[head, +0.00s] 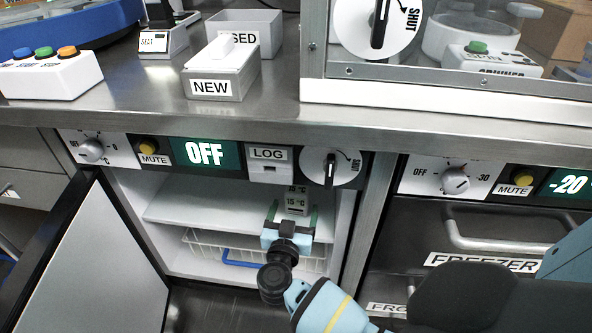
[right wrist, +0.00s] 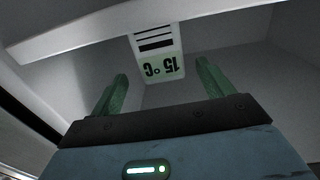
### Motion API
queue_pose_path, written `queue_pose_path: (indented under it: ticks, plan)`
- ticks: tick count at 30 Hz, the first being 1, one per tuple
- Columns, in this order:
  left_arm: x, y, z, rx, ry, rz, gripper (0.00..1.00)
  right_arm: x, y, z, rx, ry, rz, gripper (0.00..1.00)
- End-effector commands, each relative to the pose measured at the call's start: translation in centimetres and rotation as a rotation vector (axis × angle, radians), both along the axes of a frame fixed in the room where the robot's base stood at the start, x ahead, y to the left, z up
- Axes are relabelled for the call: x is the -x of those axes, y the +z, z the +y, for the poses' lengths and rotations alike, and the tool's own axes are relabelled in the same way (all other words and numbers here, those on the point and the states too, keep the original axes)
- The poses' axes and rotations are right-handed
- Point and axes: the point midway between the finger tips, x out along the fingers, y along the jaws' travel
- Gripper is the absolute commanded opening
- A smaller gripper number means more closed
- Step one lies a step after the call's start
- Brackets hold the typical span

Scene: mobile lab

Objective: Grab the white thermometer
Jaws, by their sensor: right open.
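The white thermometer (head: 297,199) is a small block inside the open compartment under the counter, near its right side. It reads 15 °C and also shows in the right wrist view (right wrist: 160,54), where its text is upside down. My right gripper (head: 292,212) is inside the compartment opening, open and empty. Its green fingers (right wrist: 162,72) stand to the left and right of the thermometer's line in the right wrist view, with the thermometer beyond the palm and between them. I cannot tell whether the fingertips reach its depth. My left gripper is out of view.
A white shelf (head: 222,210) and a wire basket (head: 205,247) with a blue-edged front lie in the compartment. Its door (head: 85,265) stands open at the left. The counter edge (head: 230,118) runs above, and freezer drawers (head: 480,230) are at the right.

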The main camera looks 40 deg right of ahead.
Motion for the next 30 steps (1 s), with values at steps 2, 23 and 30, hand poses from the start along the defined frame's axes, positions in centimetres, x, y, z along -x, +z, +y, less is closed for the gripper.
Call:
queue_pose_path:
  ticks: [2, 23, 30]
  plan:
    - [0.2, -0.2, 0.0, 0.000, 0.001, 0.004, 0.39, -0.2, -0.1, -0.3, 0.000, 0.001, 0.000, 0.80]
    - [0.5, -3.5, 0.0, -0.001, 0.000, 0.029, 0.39, -3.5, -0.5, -4.3, -0.001, 0.002, -0.001, 0.80]
    - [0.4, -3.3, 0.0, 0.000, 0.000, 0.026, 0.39, -3.5, -0.5, -4.3, -0.001, 0.001, -0.001, 0.66]
